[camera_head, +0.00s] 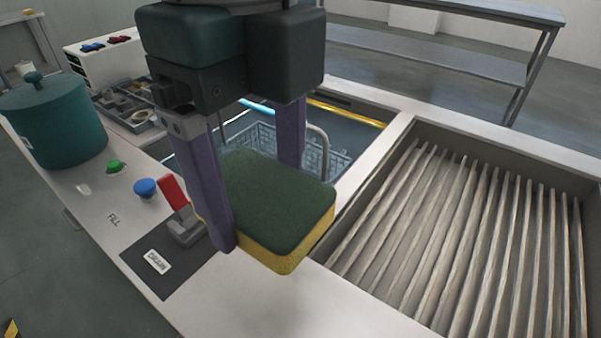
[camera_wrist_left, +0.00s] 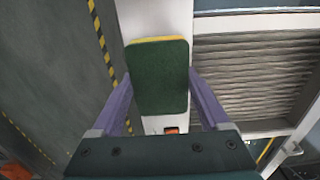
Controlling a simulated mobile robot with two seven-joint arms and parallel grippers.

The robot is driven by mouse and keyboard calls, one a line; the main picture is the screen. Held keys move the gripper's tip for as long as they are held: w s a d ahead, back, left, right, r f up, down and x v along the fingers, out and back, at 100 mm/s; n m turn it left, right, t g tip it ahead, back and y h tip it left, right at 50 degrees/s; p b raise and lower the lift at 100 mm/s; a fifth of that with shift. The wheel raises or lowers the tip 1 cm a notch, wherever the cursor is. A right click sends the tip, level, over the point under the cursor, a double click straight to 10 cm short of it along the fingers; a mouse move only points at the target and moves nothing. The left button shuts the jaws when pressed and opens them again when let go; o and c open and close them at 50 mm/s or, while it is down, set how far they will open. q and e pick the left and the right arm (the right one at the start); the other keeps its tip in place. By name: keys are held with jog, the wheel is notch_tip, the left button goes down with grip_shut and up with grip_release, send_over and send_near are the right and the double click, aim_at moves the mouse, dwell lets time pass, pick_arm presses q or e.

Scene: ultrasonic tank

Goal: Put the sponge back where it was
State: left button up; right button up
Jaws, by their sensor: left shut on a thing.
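The sponge (camera_head: 277,203) has a dark green top and a yellow underside. My left gripper (camera_head: 262,200) is shut on it, with one purple finger on each side. In the head view the sponge is held over the white counter front, left of the slatted rack. The left wrist view also shows the sponge (camera_wrist_left: 158,78) between the two fingers (camera_wrist_left: 160,95), its green face toward the camera and a yellow edge at the far end. Whether its underside touches the counter cannot be told. My right gripper is not in view.
A tank with a wire basket (camera_head: 260,140) lies behind the gripper. A slatted rack (camera_head: 345,245) fills the right. A red lever (camera_head: 173,193), a blue button (camera_head: 145,187), a green button (camera_head: 116,166) and a green lidded pot (camera_head: 55,122) stand left. The white counter front (camera_head: 300,315) is clear.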

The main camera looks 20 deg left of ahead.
pick_arm(q)
jog(key=b, duration=0.2)
send_over(276, 308)
notch_tip(276, 308, down, 12)
jog(key=shift+f, duration=0.1)
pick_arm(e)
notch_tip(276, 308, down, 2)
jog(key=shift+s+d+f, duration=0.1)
pick_arm(q)
jog(key=shift+f+b, duration=0.4)
jog(key=shift+f, duration=1.7)
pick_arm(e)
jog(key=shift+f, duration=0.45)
pick_arm(q)
jog(key=shift+f, duration=0.2)
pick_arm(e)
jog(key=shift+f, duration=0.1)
pick_arm(q)
jog(key=o, duration=1.5)
jog(key=shift+c, duration=0.2)
